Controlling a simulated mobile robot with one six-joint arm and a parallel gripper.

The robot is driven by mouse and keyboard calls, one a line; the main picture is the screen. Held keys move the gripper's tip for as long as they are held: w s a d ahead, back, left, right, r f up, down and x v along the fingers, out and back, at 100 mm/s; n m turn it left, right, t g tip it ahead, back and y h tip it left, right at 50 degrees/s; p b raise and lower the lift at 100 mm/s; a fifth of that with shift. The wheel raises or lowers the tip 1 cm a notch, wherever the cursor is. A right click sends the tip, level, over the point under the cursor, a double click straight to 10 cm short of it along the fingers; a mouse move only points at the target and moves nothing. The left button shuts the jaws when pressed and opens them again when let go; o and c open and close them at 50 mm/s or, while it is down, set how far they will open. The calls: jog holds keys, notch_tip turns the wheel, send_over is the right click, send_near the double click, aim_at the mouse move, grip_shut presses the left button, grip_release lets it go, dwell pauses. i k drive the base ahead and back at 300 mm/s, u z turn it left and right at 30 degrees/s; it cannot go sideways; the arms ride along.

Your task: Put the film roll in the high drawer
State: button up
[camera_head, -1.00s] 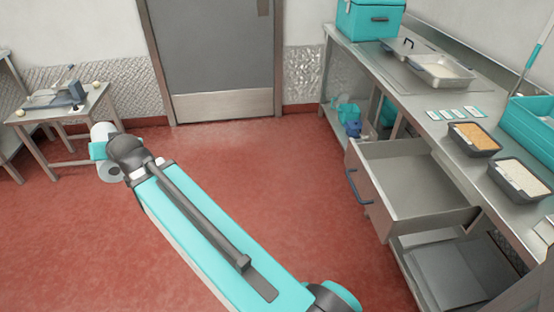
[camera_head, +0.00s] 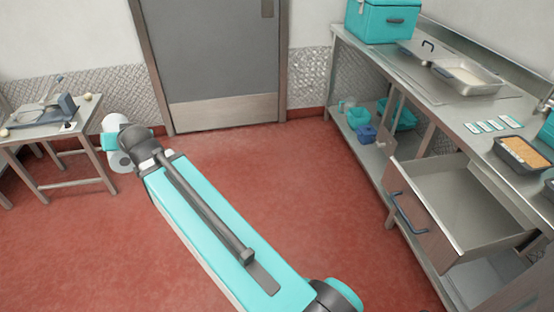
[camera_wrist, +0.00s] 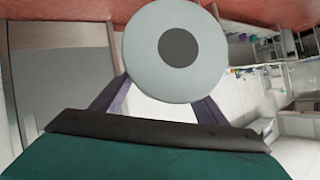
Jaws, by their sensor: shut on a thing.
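The film roll is white with a dark round core. In the wrist view the film roll (camera_wrist: 205,28) shows its round end between my gripper's (camera_wrist: 165,95) two dark fingers, which are shut on it. In the head view the film roll (camera_head: 113,123) is at the far end of my arm, at the left, in the air above the red floor; my wrist partly hides it. The high drawer (camera_head: 432,221) is pulled out under the steel counter at the right. Its inside looks empty. The roll is well left of the drawer.
The steel counter (camera_head: 405,78) along the right holds a teal box (camera_head: 382,22), a steel tray (camera_head: 467,78) and a black tray of orange contents (camera_head: 522,155). A small table (camera_head: 50,132) with a slicer stands at the left. The floor between is clear.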

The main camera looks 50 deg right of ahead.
aim_at(449, 213)
jog(key=z, duration=0.3)
jog(key=i, duration=0.65)
jog(key=z, duration=0.75)
jog(key=i, duration=0.7)
jog(key=z, duration=0.35)
